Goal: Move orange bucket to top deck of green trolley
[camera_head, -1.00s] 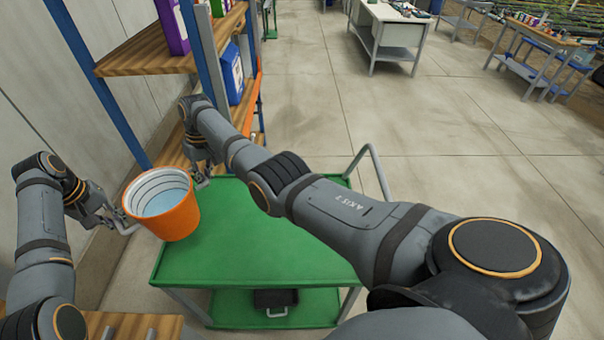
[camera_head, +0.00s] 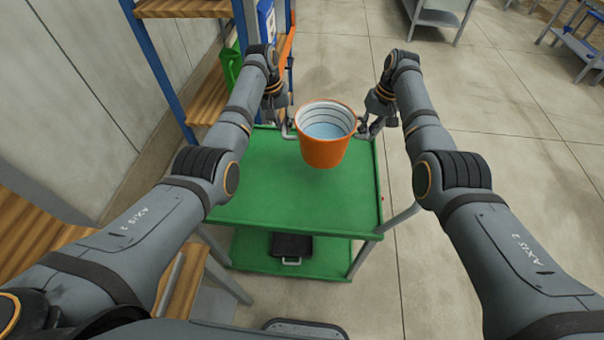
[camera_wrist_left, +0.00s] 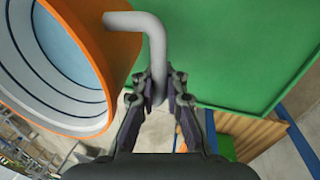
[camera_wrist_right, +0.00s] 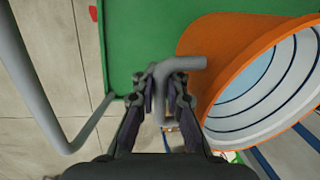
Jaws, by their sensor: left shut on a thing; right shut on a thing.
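The orange bucket (camera_head: 325,152) is upright, with a ringed white inside and pale blue at its bottom. It is over the far part of the top deck (camera_head: 290,205) of the green trolley and appears held above it. My left gripper (camera_head: 288,126) is shut on the bucket's left grey bent handle (camera_wrist_left: 155,50). My right gripper (camera_head: 368,128) is shut on the opposite handle (camera_wrist_right: 180,66). The wrist views show each handle between the fingers. The gap between bucket base and deck is hard to judge.
The trolley's lower shelf (camera_head: 245,252) holds a black box (camera_head: 291,246). A shelf rack with blue posts (camera_head: 160,72) stands close to the left. The trolley's grey push handle (camera_wrist_right: 35,95) is near my right gripper. The visible deck is otherwise bare.

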